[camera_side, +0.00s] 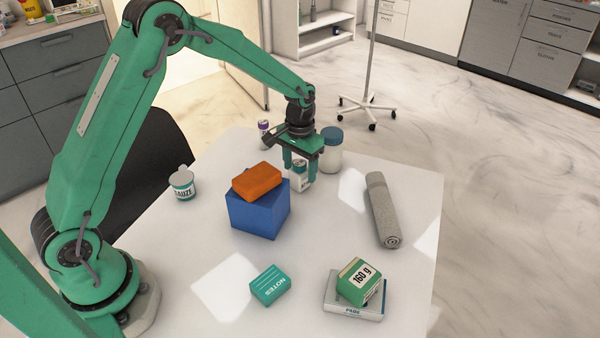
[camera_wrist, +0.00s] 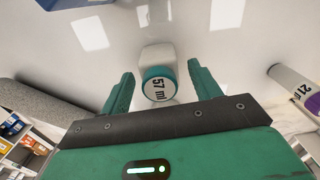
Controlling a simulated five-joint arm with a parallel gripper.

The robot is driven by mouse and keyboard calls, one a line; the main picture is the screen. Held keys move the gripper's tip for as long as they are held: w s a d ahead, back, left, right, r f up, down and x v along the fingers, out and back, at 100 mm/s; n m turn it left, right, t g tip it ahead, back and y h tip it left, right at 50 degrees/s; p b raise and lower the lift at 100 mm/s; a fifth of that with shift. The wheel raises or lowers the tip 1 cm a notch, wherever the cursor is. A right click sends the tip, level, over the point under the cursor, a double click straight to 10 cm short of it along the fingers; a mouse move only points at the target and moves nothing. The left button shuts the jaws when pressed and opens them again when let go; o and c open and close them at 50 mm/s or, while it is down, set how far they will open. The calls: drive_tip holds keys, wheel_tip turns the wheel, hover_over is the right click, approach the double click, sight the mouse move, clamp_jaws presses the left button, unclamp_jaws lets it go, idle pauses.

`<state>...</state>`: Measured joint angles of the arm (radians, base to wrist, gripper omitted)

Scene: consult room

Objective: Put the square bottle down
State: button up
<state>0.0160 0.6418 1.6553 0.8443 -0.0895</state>
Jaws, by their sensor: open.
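The square bottle (camera_side: 302,178) is white with a printed label and stands on the white table, beside the blue box. In the wrist view its teal cap marked 57 ml (camera_wrist: 158,83) faces the camera, with the white body (camera_wrist: 157,54) beyond it. My gripper (camera_side: 302,169) is above and around the bottle, its fingers pointing down. In the wrist view a finger of my gripper (camera_wrist: 160,72) stands on each side of the bottle, with gaps visible. The jaws are open, and the fingers partly hide the bottle in the side view.
A blue box (camera_side: 259,213) with an orange block (camera_side: 257,181) on top is close by. A blue-lidded jar (camera_side: 331,155) and a purple-labelled bottle (camera_wrist: 308,92) stand near my gripper. A grey roll (camera_side: 382,210) lies to the right. The table's middle (camera_side: 320,235) is clear.

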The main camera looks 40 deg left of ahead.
wheel_tip(320, 180, up, 9)
drive_tip(key=shift+r, duration=0.4)
drive_tip(key=shift+r, duration=0.1)
idle(0.5)
drive_tip(key=shift+s+r, duration=0.15)
drive_tip(key=shift+r, duration=0.05)
drive_tip(key=s+r+t, duration=0.3)
drive_tip(key=s+r, duration=0.8)
drive_tip(key=s, duration=0.2)
drive_tip(key=s+t, duration=0.2)
drive_tip(key=s, duration=1.2)
drive_tip(key=shift+s+a+f+m+t, duration=0.15)
drive_tip(key=shift+a+f+m+t, duration=0.15)
drive_tip(key=shift+a+m, duration=0.1)
